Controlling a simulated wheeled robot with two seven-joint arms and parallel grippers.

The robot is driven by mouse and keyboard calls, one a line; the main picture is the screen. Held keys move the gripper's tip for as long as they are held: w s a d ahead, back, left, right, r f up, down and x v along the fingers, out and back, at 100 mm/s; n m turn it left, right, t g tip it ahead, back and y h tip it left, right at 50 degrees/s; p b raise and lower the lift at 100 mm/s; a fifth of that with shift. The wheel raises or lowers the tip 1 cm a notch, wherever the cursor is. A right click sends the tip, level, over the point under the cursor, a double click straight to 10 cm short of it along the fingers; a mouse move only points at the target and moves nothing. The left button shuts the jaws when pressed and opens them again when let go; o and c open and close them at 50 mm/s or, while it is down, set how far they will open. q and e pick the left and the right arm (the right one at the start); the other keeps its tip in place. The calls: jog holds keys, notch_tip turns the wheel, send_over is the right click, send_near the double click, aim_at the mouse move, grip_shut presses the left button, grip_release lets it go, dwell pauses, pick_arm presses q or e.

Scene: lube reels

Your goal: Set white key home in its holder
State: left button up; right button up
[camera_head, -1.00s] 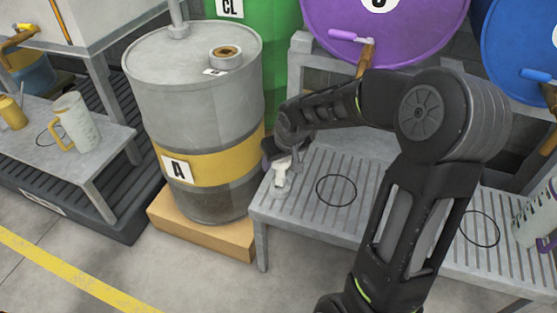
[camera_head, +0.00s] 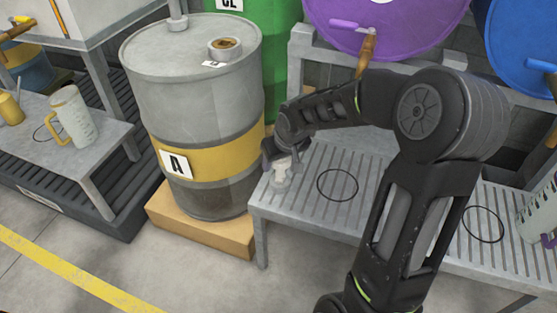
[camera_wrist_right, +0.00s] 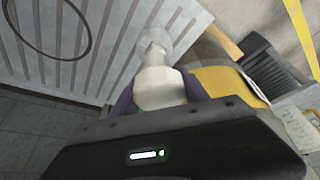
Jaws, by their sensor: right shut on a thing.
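My right gripper (camera_head: 282,157) is shut on the white key (camera_head: 281,174), over the front left corner of the slatted metal bench (camera_head: 321,223). In the right wrist view the white key (camera_wrist_right: 157,88) stands out from between the purple-grey fingers, its narrow neck leading to a pale round part (camera_wrist_right: 171,32) over the slats. I cannot tell whether that round part belongs to the key or to its holder, nor whether it touches the bench. No separate holder is clear. My left gripper is not in view.
A grey drum (camera_head: 196,95) with a yellow band stands close left of the gripper on a wooden block (camera_head: 205,234). A purple reel (camera_head: 390,25) with a tap is behind the bench. Black rings (camera_head: 337,185) mark bare bench top. A jug (camera_head: 76,118) stands on the left table.

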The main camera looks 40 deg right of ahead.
aim_at(284, 161)
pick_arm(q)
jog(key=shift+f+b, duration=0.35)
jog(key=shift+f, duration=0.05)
pick_arm(e)
jog(key=shift+f, duration=0.5)
jog(key=o, duration=1.5)
jog(key=shift+s+r, duration=0.1)
jog(key=shift+r, duration=0.3)
jog(key=p+v, duration=0.3)
jog(key=v, duration=0.4)
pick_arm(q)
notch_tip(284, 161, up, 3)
